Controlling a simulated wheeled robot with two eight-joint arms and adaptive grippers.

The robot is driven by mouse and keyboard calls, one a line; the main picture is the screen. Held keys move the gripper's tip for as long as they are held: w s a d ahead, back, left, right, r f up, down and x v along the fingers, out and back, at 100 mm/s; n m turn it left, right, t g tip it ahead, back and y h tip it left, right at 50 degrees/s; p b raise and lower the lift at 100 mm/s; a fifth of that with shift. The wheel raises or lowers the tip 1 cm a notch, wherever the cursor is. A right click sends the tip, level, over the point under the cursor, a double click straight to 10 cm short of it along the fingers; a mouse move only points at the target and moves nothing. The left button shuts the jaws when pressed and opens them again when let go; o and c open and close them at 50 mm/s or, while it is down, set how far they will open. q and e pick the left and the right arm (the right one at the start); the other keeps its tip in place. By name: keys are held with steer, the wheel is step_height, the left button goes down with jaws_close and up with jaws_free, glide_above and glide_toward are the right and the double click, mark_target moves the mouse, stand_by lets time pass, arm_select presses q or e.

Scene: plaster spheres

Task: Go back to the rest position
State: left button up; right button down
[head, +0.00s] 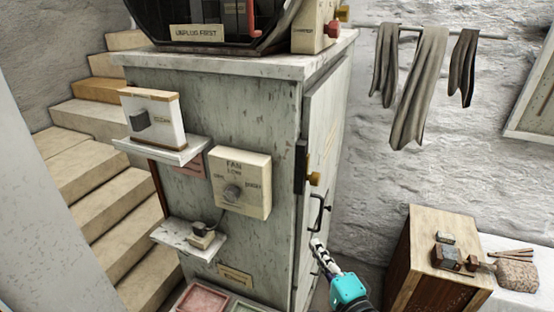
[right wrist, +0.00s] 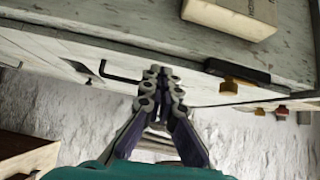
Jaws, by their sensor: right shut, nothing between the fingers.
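My right gripper (head: 319,246) is shut and empty, in front of the narrow door side of the grey cabinet (head: 240,100), just below a black door handle (head: 319,214). In the right wrist view the right gripper (right wrist: 161,72) has its fingers together, with the black handle (right wrist: 118,74) to their left. I cannot tell whether the fingertips touch the door. My left gripper is not in view.
A fan control box (head: 240,183) and two small shelves are on the cabinet front. Stairs (head: 95,120) rise at the left. A wooden box (head: 425,245) with small blocks stands at the lower right. Grey cloths (head: 415,90) hang on the wall.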

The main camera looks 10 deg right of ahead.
steer(key=s+a+f+n+g+b, duration=0.1)
steer(key=a+f+n+g+b, duration=0.15)
steer(key=f, duration=0.25)
steer(key=s+a+f+n+g+y+b, duration=0.1)
steer(key=f+n+b, duration=0.2)
steer(key=f+n, duration=0.15)
steer(key=s+a+f+n+g+b, duration=0.1)
steer(key=a+f+n+g+b, duration=0.15)
steer(key=f, duration=0.25)
steer(key=s+d+f+n+g+h+b, duration=0.4)
steer(key=s+d+f+n+h+b, duration=0.1)
steer(key=f, duration=0.5)
steer(key=s+d+b, duration=0.1)
steer(key=s+d, duration=0.1)
steer(key=shift+d+f, duration=0.3)
steer(key=shift+d, duration=0.1)
steer(key=shift+n, duration=0.25)
